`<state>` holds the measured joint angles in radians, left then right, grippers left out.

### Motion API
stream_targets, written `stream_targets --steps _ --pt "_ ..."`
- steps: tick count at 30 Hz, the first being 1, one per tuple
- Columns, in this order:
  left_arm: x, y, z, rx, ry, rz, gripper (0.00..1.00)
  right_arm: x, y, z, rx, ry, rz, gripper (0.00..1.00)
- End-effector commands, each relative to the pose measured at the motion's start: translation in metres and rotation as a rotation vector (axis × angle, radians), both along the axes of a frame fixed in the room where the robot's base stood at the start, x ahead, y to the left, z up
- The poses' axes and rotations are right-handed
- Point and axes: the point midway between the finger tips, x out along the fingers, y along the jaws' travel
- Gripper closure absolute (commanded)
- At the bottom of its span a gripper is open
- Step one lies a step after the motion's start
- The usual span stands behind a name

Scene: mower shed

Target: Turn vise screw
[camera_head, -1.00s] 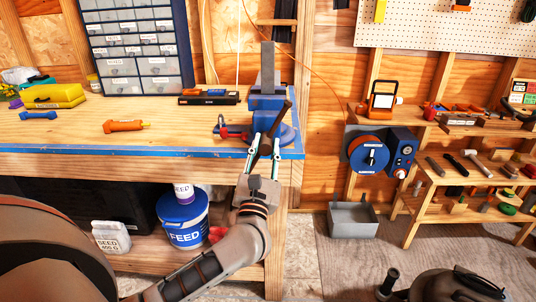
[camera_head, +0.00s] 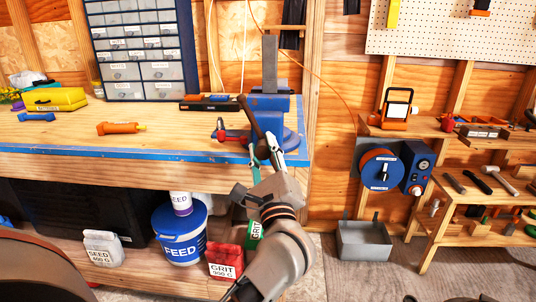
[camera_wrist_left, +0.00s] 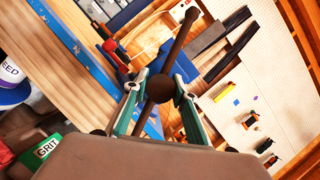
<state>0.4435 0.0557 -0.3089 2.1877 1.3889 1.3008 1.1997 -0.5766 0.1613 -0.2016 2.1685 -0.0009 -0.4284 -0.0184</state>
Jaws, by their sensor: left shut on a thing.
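The blue vise (camera_head: 268,104) stands at the right front corner of the workbench, with a tall grey upright piece (camera_head: 270,62) at its top. Its dark brown screw handle (camera_head: 247,112) leans up to the left in the head view. My left gripper (camera_head: 265,150) reaches up from below in front of the vise, its fingers shut on the screw. In the left wrist view, the round brown screw hub (camera_wrist_left: 159,88) sits between the two green-and-grey fingertips (camera_wrist_left: 157,92), with the handle bar crossing diagonally through it. My right gripper is out of view.
On the bench (camera_head: 70,137) are a red-handled tool (camera_head: 230,135), an orange tool (camera_head: 120,128) and a drawer cabinet (camera_head: 140,45). A feed bucket (camera_head: 180,235) and grit bags (camera_head: 226,262) sit below. A reel (camera_head: 381,170) hangs right of the bench.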

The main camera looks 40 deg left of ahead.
Motion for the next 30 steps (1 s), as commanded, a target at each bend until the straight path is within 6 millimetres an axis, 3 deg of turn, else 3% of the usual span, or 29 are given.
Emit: stream_targets --steps 18,30 --pt "0.002 0.000 -0.002 -0.473 -0.289 -0.002 0.95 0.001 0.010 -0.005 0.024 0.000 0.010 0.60" --pt "0.001 0.000 0.001 -0.620 -0.383 -0.003 0.95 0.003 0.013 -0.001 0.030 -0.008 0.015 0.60"
